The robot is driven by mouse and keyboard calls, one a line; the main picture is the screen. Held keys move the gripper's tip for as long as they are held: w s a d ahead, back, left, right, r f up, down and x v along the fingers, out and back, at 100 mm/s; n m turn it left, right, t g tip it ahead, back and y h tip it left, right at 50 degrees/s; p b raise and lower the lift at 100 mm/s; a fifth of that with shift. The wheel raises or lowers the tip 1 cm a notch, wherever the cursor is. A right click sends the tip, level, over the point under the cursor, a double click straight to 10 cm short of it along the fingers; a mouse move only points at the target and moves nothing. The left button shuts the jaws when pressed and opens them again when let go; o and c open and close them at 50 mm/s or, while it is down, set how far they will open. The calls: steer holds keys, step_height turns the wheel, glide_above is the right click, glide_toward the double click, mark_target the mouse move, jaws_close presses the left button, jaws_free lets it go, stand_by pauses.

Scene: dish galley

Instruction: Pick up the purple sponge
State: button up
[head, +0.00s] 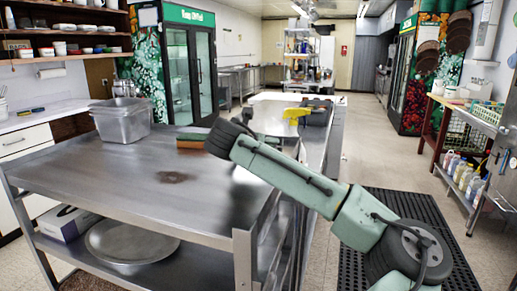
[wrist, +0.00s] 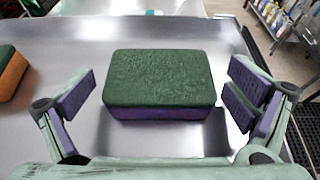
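The purple sponge (wrist: 160,112) lies flat on the metal table, its green scouring side up and its purple body showing along the near edge. It is in the middle of the wrist view. My gripper (wrist: 161,91) is open, with one purple-padded finger on each side of the sponge. There are visible gaps between both fingers and the sponge, and nothing is held. In the head view my arm reaches over the table's far right part; the fingers and the purple sponge are hidden behind it.
A second sponge, orange with a green top (wrist: 10,72), lies left of the gripper; it also shows in the head view (head: 191,144). Metal tubs (head: 122,122) stand at the table's back left. The table's front (head: 120,190) is clear. A large bowl (head: 135,246) is on the lower shelf.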

steer(key=c, duration=0.6)
